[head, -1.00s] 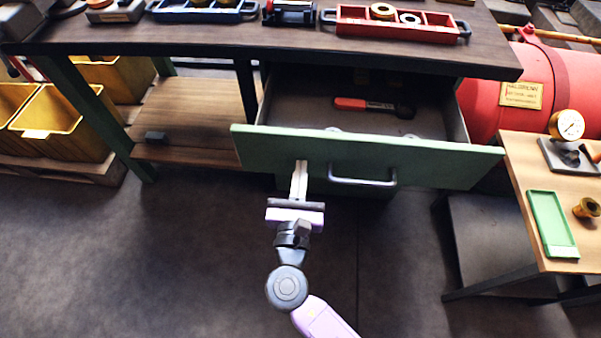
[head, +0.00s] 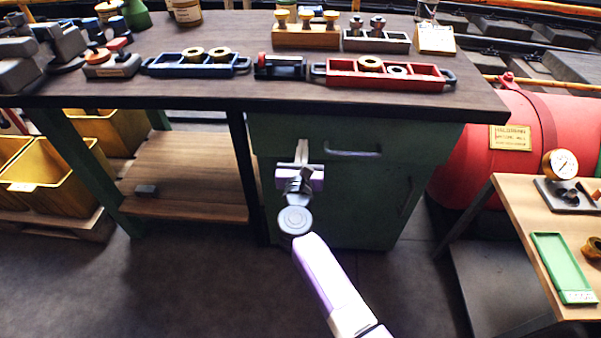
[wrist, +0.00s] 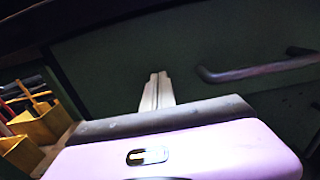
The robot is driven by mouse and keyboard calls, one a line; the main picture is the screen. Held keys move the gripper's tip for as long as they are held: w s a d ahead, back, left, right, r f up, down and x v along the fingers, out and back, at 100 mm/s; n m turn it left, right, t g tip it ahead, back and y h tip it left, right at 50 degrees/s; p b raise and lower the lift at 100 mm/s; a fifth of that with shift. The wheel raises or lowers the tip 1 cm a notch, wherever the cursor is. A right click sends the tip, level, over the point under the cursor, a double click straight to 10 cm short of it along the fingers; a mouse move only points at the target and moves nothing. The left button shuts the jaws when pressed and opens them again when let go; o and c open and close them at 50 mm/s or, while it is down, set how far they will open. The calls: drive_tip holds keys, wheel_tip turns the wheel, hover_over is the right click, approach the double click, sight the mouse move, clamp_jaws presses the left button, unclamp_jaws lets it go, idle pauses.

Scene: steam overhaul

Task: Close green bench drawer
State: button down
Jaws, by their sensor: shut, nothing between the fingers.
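The green bench drawer (head: 400,140) sits under the right part of the dark bench top, its front flush with the cabinet as far as I can see. Its grey bar handle (head: 352,152) is on the front, and also shows at the right in the wrist view (wrist: 260,70). My gripper (head: 301,148) is shut and empty, its fingertips at the drawer front, left of the handle. In the wrist view the closed fingers (wrist: 157,88) point at the green front and appear to touch it or nearly so. The drawer's inside is hidden.
A red tray (head: 385,82) and a blue tray (head: 198,70) stand on the bench top. A wooden shelf (head: 190,178) and yellow bins are at the left. A red tank (head: 480,150) and a small table with a green tray (head: 563,268) are at the right. The floor in front is clear.

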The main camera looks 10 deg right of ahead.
sight(305, 137)
drive_tip(key=b+x, duration=0.1)
drive_tip(key=x, duration=0.3)
drive_tip(key=shift+f, duration=0.1)
drive_tip(key=shift+w+d+r, duration=0.1)
drive_tip(key=shift+w+r, duration=0.05)
drive_tip(key=shift+r, duration=0.15)
drive_tip(key=shift+d, duration=0.1)
